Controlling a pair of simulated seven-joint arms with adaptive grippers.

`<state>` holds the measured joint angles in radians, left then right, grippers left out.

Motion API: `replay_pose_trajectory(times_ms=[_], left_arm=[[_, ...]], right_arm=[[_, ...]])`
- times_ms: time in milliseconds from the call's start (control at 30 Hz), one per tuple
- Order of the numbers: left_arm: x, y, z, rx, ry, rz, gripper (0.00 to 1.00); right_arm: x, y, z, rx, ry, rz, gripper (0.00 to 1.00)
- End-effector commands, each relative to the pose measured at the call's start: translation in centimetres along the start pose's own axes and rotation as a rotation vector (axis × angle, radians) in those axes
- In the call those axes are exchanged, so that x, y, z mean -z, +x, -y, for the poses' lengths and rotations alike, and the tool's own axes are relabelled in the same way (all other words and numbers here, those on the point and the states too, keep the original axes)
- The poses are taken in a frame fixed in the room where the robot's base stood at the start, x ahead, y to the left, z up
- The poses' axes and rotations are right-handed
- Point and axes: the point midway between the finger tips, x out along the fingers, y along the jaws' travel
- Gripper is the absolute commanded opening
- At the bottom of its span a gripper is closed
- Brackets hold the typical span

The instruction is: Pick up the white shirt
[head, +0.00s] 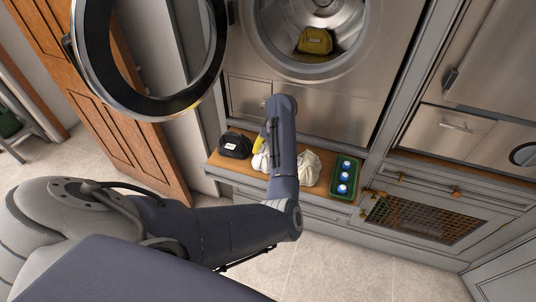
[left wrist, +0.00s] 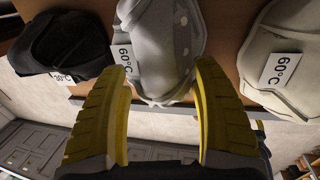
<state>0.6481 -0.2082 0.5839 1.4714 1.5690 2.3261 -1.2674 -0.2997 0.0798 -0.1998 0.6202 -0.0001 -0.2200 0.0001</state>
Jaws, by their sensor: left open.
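A white, faintly spotted cloth bundle, which I take as the white shirt (head: 260,162), lies on the wooden bench top, partly hidden by my left arm. In the left wrist view the white shirt (left wrist: 162,45) has a 60°C tag and sits ahead of and between the two yellow fingers. My left gripper (left wrist: 164,72) is open and holds nothing; contact with the cloth cannot be told. In the head view the left gripper (head: 261,147) is mostly hidden behind its own arm, with a bit of yellow finger showing. My right gripper is not in view.
A black cloth (head: 235,145) lies left of the white one, a cream cloth (head: 308,170) right of it. A green tray (head: 345,176) with blue-topped bottles stands further right. The open washer door (head: 150,108) hangs upper left; a yellow cloth (head: 315,41) is in the drum.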

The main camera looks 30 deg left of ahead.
Motion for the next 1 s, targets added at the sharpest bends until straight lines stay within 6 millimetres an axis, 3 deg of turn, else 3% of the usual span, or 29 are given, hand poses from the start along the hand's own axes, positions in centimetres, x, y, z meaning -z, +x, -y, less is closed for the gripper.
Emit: replay_pose_trajectory(times_ms=[300, 833, 1000], left_arm=[[-0.02, 0.14, 0.02, 0.0, 0.0, 0.0, 0.63], [-0.02, 0.12, 0.02, 0.001, 0.0, 0.001, 0.01], [-0.05, 0.09, 0.01, 0.0, -0.001, 0.001, 0.0]], right_arm=[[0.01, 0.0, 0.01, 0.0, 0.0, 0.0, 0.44], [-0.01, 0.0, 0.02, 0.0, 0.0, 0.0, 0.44], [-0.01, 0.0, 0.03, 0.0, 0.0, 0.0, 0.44]])
